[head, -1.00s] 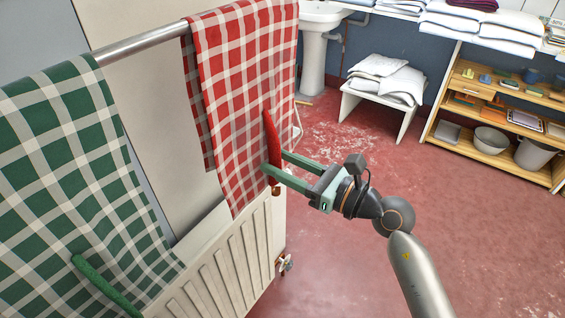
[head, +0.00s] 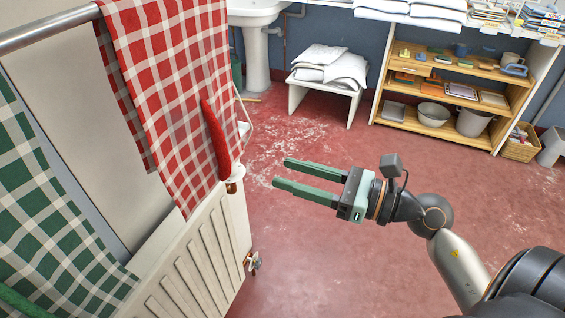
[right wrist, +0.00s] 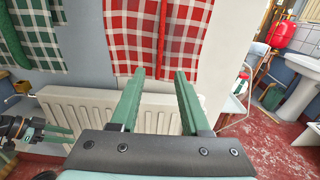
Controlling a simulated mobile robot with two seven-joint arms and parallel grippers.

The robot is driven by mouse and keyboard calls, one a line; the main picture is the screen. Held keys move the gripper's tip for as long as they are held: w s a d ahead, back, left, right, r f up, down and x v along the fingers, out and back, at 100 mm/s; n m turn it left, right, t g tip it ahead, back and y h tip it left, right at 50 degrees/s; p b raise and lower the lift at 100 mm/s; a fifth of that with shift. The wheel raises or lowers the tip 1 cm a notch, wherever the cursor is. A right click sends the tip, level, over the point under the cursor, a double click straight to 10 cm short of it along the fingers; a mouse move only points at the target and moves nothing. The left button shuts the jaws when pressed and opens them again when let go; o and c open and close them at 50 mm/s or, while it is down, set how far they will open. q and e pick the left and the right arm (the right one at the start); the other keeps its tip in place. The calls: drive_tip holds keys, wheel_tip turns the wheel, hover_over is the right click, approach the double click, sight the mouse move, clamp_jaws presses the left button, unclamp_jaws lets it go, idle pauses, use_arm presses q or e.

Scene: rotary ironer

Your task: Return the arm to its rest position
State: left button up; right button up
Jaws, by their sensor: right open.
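My right gripper (head: 281,172) is open and empty, above the red floor to the right of the radiator. Its two green fingers also show in the right wrist view (right wrist: 160,72), with a clear gap between them. The red checked cloth (head: 175,75) hangs over the metal rail, with a long red piece (head: 216,140) at its right edge, apart from the fingers. My left gripper (right wrist: 58,132) shows small at the left of the right wrist view, low before the radiator; its opening is unclear. It is not clearly seen in the head view.
A white radiator (head: 190,265) with a valve (head: 252,261) stands below the cloths. A green checked cloth (head: 40,190) hangs at the left. A white stool (head: 325,90) with folded linen, a sink (head: 254,12) and a wooden shelf (head: 440,130) are at the back. The middle floor is clear.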

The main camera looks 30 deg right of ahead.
wheel_tip(320, 180, down, 16)
drive_tip(key=w+d+m+t+h, duration=0.15)
drive_tip(key=m+h, duration=0.35)
drive_tip(key=m, duration=1.1)
drive_tip(key=w+d+m+t+h, duration=0.15)
drive_tip(key=m+h, duration=0.35)
drive_tip(key=m, duration=1.1)
drive_tip(key=s+a+f+m+g+y+p, duration=0.1)
drive_tip(key=s+a+f+m+g, duration=0.4)
drive_tip(key=f, duration=0.4)
drive_tip(key=s+a+f+m+g+y, duration=0.2)
drive_tip(key=s+a+f+m+g, duration=0.15)
drive_tip(key=s+a+f, duration=0.35)
use_arm(q)
drive_tip(key=s+a+r+p, duration=0.2)
drive_tip(key=a+r+p, duration=0.1)
drive_tip(key=r+p, duration=0.6)
drive_tip(key=p, duration=0.2)
drive_tip(key=shift+a+n+y+p, duration=0.3)
drive_tip(key=shift+n+y+p, duration=0.05)
drive_tip(key=shift+n+y, duration=0.05)
use_arm(e)
drive_tip(key=d+r+m+h, duration=0.1)
drive_tip(key=d+r, duration=0.3)
drive_tip(key=r, duration=0.3)
drive_tip(key=shift+d+r+t+h, duration=0.3)
drive_tip(key=shift+t, duration=0.05)
